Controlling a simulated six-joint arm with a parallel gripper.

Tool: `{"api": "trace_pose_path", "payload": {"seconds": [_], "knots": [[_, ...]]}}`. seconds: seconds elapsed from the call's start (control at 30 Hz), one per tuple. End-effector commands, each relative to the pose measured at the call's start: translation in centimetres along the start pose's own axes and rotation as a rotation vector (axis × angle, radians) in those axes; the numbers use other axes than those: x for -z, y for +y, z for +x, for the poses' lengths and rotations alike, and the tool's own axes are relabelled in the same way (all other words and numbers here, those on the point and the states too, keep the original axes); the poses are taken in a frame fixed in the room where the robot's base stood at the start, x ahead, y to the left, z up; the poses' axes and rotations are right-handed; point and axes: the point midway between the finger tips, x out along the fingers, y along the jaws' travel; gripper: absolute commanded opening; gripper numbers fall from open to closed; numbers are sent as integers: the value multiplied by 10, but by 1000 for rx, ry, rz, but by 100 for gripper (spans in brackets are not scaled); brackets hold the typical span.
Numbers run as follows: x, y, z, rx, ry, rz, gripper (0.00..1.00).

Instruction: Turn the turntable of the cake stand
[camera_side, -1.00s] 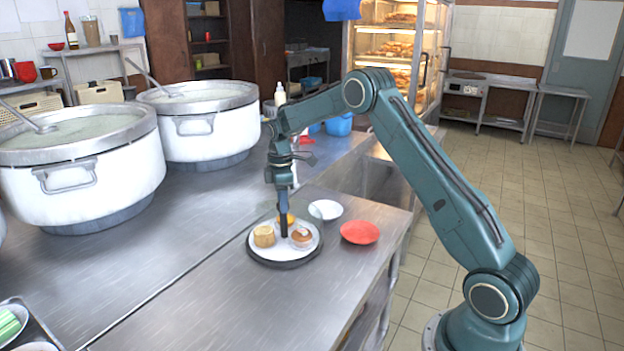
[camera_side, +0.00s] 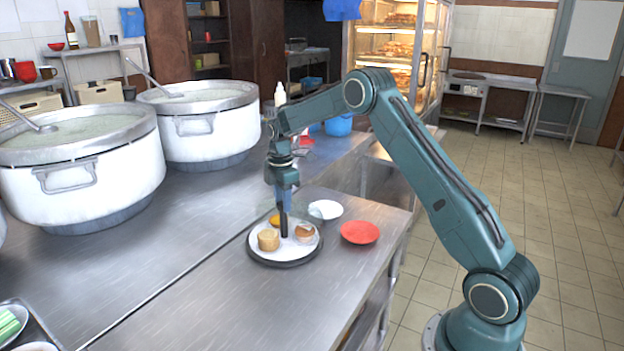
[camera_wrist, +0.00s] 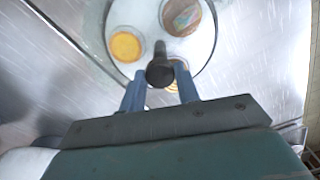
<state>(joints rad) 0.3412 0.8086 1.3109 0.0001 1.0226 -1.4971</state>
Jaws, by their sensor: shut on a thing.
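The cake stand is a low dark round base (camera_side: 286,264) with a white turntable plate (camera_side: 285,254) on the metal counter. A dark upright handle (camera_side: 283,224) rises from the plate; its round top (camera_wrist: 160,72) shows in the wrist view. My gripper (camera_side: 283,207) points down and is shut on this handle, one blue finger on each side. A tan round cake (camera_side: 268,240) stands at the front left of the plate, a brown-topped cake (camera_side: 305,232) at the right, and a yellow item (camera_side: 275,220) at the back left. In the wrist view the tan cake is mostly hidden.
A white bowl (camera_side: 325,209) and a red plate (camera_side: 360,232) stand close to the right of the stand. Two large stockpots (camera_side: 80,170) with ladles are on the left. The counter in front of the stand is clear. Its right edge lies past the red plate.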

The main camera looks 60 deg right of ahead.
Motion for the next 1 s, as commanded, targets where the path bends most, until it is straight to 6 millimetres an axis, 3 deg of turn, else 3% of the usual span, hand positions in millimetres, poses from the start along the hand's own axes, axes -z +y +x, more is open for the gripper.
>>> {"api": "trace_pose_path", "payload": {"seconds": [1.0], "knots": [[0,0,-2,-3,0,-508,0]]}}
